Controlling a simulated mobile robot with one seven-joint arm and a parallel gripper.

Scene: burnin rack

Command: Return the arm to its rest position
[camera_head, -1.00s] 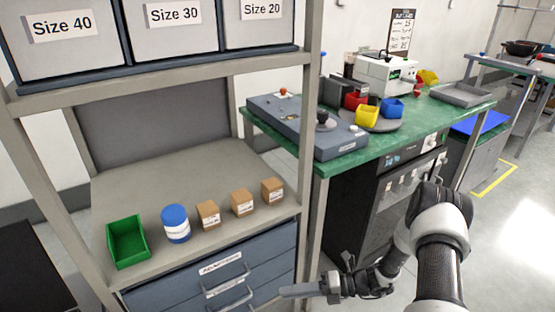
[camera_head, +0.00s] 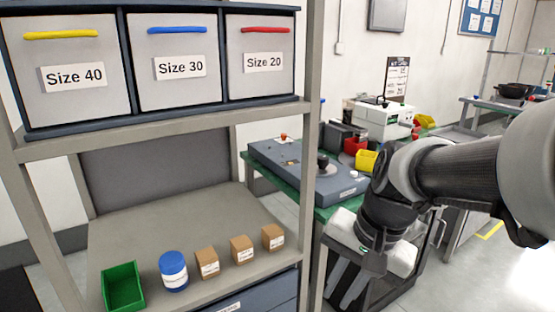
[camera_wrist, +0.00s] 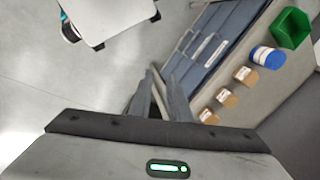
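My arm (camera_head: 450,180) reaches in from the right in the head view and bends down at the wrist. My gripper (camera_head: 345,292) hangs in front of the workbench, right of the shelf post, with its fingers pointing down. The two fingers stand a little apart with nothing between them. In the wrist view my gripper (camera_wrist: 160,82) points down towards the floor beside the drawer fronts. It appears clear of the shelf and the drawers.
On the shelf stand a green bin (camera_head: 123,287), a blue-lidded jar (camera_head: 173,271) and three small cartons (camera_head: 241,249). Size-labelled boxes (camera_head: 180,65) fill the shelf above. The workbench (camera_head: 327,212) holds a grey fixture (camera_head: 300,170) behind my gripper. Open floor (camera_head: 478,285) lies at right.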

